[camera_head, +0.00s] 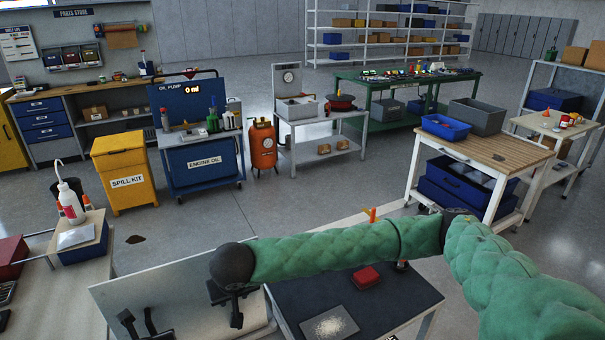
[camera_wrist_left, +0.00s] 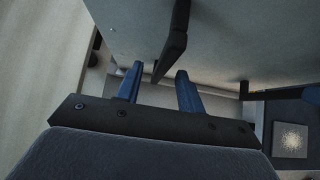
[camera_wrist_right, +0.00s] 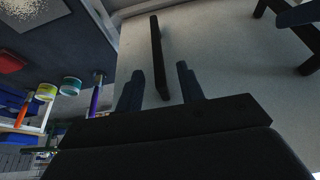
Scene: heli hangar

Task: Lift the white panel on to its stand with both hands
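The white panel (camera_head: 165,285) lies at the lower left of the head view, with two black handles on it. In the left wrist view, my left gripper (camera_wrist_left: 159,69) is open, its blue fingers apart on either side of one handle (camera_wrist_left: 174,45). In the right wrist view, my right gripper (camera_wrist_right: 160,68) is open, its fingers on either side of the other handle (camera_wrist_right: 156,45). Gaps show between fingers and handles in both. My green right arm reaches across the head view to the panel. I cannot make out the stand.
A dark surface (camera_head: 390,300) beside the panel holds a red block (camera_head: 366,277) and a speckled grey plate (camera_head: 329,326). A bench (camera_head: 85,275) at left carries a white bottle (camera_head: 70,203). Open floor (camera_head: 215,215) lies beyond, before the yellow spill kit bin (camera_head: 124,173).

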